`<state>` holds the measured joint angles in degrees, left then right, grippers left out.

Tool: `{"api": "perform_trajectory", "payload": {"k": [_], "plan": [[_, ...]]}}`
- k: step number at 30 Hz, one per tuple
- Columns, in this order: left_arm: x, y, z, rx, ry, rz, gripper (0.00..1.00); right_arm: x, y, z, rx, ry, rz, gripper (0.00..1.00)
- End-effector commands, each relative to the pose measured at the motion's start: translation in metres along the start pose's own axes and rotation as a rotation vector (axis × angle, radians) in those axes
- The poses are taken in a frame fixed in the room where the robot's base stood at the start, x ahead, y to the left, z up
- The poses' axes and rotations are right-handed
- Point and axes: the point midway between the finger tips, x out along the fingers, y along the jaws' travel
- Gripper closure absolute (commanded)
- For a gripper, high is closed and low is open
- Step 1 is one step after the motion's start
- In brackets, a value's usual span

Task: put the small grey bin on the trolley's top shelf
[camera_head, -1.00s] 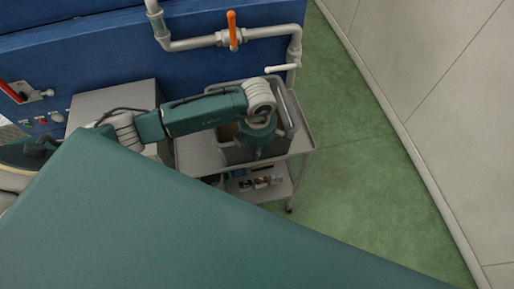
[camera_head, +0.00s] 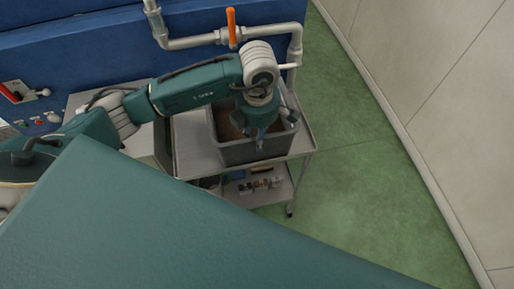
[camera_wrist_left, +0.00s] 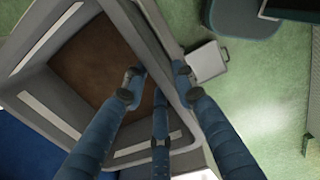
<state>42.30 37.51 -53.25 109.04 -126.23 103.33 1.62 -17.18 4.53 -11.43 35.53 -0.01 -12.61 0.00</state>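The small grey bin (camera_head: 238,155) stands on the top shelf of the grey metal trolley (camera_head: 190,150), towards the shelf's right side. Its inside shows brown at the bottom in the left wrist view, where the grey walls (camera_wrist_left: 30,85) frame it. My left gripper (camera_head: 260,142) is over the bin near its right front side. In the left wrist view its blue fingers (camera_wrist_left: 157,80) are spread, with the bin's rim between them: one fingertip is on the inner side, another on the outer side. A gap shows between fingers and wall. My right gripper is out of view.
A blue machine (camera_head: 100,60) with grey pipes and an orange valve handle (camera_head: 231,28) stands behind. A grey box (camera_head: 140,145) is left of the trolley. Small items (camera_head: 258,184) lie on the lower shelf. Green floor (camera_head: 360,150) is free to the right, up to a pale wall.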

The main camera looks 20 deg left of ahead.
Motion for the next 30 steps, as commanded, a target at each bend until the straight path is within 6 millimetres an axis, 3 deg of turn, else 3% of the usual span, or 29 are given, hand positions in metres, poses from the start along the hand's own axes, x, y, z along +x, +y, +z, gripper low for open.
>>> {"api": "perform_trajectory", "payload": {"k": [7,25,30], "plan": [[-0.03,0.001,0.0,-0.001,-0.001,0.002,0.73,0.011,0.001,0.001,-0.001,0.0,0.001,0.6],[-0.035,0.0,0.0,-0.001,0.001,0.0,0.73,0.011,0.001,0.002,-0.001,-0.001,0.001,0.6],[-0.052,0.001,0.0,-0.001,0.0,0.0,0.73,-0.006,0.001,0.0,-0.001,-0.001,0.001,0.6]]}}
